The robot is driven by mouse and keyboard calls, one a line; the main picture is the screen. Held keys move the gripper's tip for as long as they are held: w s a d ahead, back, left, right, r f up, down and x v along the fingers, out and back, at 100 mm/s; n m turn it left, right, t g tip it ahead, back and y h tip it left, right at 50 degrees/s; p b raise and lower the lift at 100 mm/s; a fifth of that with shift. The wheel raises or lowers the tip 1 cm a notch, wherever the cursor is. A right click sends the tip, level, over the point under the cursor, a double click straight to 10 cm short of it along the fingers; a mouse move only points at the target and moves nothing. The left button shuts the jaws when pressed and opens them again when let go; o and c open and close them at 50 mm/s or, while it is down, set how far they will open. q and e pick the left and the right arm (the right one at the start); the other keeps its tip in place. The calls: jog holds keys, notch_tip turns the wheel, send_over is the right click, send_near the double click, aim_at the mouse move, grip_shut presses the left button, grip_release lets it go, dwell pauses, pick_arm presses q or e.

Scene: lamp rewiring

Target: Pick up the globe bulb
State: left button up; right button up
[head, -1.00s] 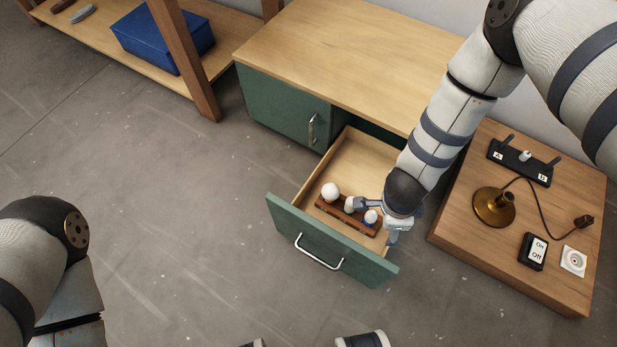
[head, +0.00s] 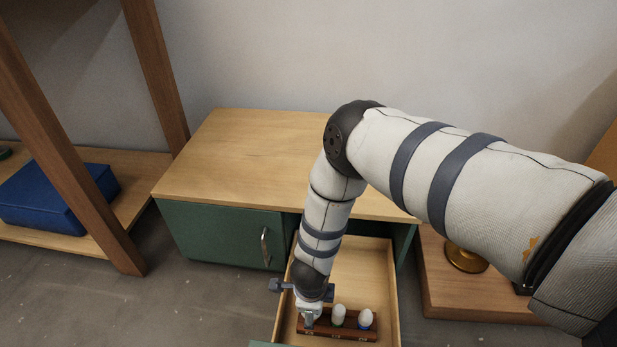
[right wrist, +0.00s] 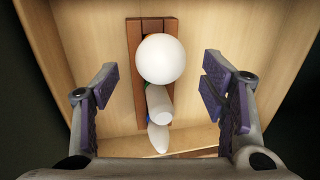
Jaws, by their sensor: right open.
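The globe bulb (right wrist: 161,59) is a large round white ball in the right wrist view, sitting at one end of a brown wooden rack (right wrist: 137,100) in the open drawer. Two smaller white bulbs (head: 338,314) (head: 366,318) sit beside it in the rack; the far right one has a blue base. My right gripper (right wrist: 160,95) is open and empty, pointing down, its fingers on either side of the rack with the globe between them and apart from them. In the head view the right gripper (head: 307,293) hides the globe. My left gripper is out of view.
The drawer (head: 388,270) has pale walls close around the rack. The cabinet top (head: 250,140) is clear. A wooden platform (head: 450,290) with a brass lamp base (head: 465,258) stands right, partly behind my arm. A blue box (head: 55,200) lies on a shelf at left.

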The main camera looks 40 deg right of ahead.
jog(key=f, duration=0.1)
jog(key=f+b, duration=0.1)
jog(key=f, duration=0.1)
jog(key=f+b, duration=0.1)
jog(key=shift+w+d+f, duration=0.2)
jog(key=shift+w+d, duration=0.05)
jog(key=shift+w, duration=0.15)
jog(key=shift+r, duration=0.2)
jog(key=shift+c, duration=0.2)
jog(key=c, duration=1.1)
jog(key=shift+r, duration=0.1)
